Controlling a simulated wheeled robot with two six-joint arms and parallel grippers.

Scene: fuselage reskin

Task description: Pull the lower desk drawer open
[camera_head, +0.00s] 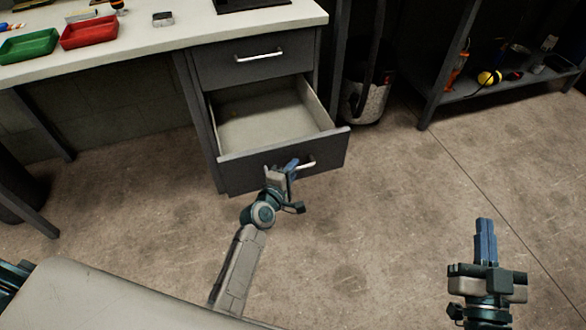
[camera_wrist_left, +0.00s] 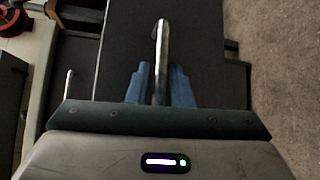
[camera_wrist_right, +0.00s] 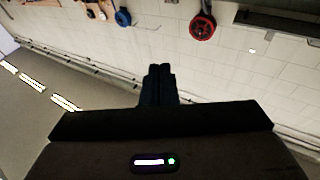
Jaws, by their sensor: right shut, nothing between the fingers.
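The lower desk drawer (camera_head: 240,172) is pulled well out, and its empty-looking light interior shows. Its bright bar handle (camera_head: 308,164) is on the grey front. My left gripper (camera_head: 287,170) is at this handle. My right gripper (camera_head: 485,232) is shut and empty, above the floor at the right. Its closed fingers also show in the right wrist view (camera_wrist_right: 159,84).
The upper drawer (camera_head: 215,68) is closed above the open one. The desk top (camera_head: 180,38) carries a green tray (camera_head: 28,46) and a red tray (camera_head: 89,32). A bin (camera_head: 364,100) and a shelf (camera_head: 500,88) stand to the right. The floor in front is clear.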

